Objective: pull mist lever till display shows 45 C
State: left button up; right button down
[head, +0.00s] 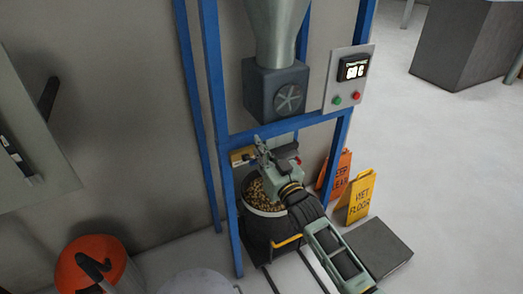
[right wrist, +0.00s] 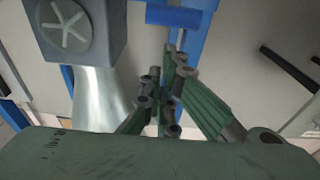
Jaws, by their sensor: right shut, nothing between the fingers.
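The display (head: 353,69) on the light control panel glows and seems to read about 60 C, but its digits are blurred. My right gripper (head: 260,144) is shut and empty at the blue frame, above the bucket and below the dark fan box. In the right wrist view its green fingers (right wrist: 170,75) are closed together near a blue beam. A yellow-brown block (head: 242,156) shows just left of the gripper in the head view; I cannot tell whether it belongs to the mist lever. No lever is clearly identifiable. My left gripper is not in view.
The blue frame (head: 216,100) surrounds the fan box (head: 275,90) and a dark bucket of grain-like pieces (head: 263,194). Yellow (head: 359,197) and orange (head: 336,180) floor signs stand right of it. An orange-topped container (head: 92,262) is at lower left. Floor at right is open.

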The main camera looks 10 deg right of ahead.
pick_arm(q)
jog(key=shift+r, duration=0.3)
pick_arm(e)
jog(key=shift+s+d+f, duration=0.1)
jog(key=shift+s+f, duration=0.15)
jog(key=shift+f, duration=0.55)
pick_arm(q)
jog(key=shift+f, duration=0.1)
